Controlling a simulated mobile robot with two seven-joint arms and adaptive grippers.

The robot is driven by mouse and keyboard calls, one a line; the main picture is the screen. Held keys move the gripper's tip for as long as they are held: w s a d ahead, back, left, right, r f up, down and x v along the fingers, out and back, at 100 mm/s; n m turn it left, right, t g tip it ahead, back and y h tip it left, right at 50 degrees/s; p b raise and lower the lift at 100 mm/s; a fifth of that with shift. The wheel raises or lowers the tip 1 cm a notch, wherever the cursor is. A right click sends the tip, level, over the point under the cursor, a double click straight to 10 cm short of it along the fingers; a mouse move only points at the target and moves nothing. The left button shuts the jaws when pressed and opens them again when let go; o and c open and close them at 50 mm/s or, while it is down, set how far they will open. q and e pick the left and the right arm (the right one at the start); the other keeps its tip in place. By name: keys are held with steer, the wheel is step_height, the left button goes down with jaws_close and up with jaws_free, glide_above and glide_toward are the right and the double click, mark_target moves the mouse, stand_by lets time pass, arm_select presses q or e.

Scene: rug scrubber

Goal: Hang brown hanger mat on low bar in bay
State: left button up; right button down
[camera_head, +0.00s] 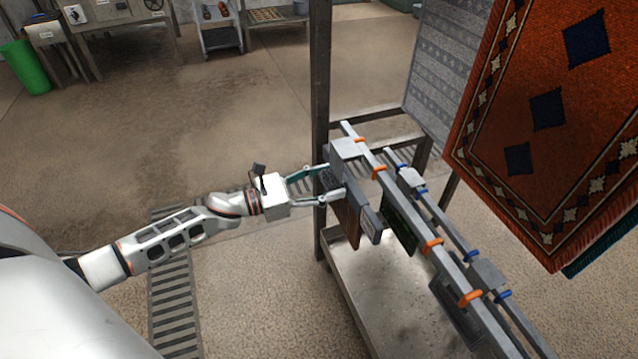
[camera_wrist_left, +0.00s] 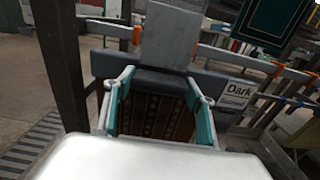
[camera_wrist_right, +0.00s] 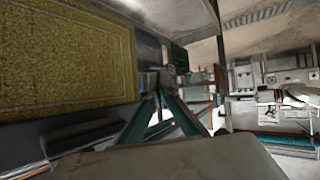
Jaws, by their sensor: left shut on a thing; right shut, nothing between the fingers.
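The brown hanger mat (camera_head: 346,218) hangs below a dark grey hanger body, and the mat's patterned face shows in the left wrist view (camera_wrist_left: 155,120). My left gripper (camera_head: 333,181) is shut on the hanger, its teal fingers at either side. The hanger's light grey hook plate (camera_head: 347,149) is at the near bar with orange rings (camera_head: 405,207), between two rings at its far end. In the left wrist view the plate (camera_wrist_left: 170,38) rises past the bar; whether it bears on the bar I cannot tell. My right gripper (camera_wrist_right: 157,92) is shut and empty, outside the head view.
A dark green mat (camera_head: 399,224) hangs close beside the brown one. A second bar with blue rings (camera_head: 437,212) runs parallel behind. A dark post (camera_head: 320,100) stands next to my left gripper. A red rug (camera_head: 540,120) hangs at right; a yellow rug (camera_wrist_right: 65,60) fills the right wrist view's left.

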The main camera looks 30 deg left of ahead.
mark_target(350, 175)
arm_select(q)
steer(key=shift+x, duration=3.05)
steer(key=shift+d+f+b, duration=0.1)
steer(key=shift+f+b, duration=0.35)
steer(key=shift+f, duration=0.3)
steer(key=shift+f+b, duration=0.55)
steer(key=shift+f, duration=0.1)
arm_select(e)
steer(key=shift+w+a+r+m+t, duration=0.15)
steer(key=shift+a+r, duration=0.15)
steer(key=shift+a, duration=0.2)
steer(key=shift+w+a+r+m+t, duration=0.15)
steer(key=shift+a+r, duration=0.1)
steer(key=shift+a, duration=0.2)
arm_select(q)
steer(key=o, duration=1.7)
steer(key=shift+f, duration=0.1)
arm_select(e)
steer(key=shift+s+d+f, duration=0.15)
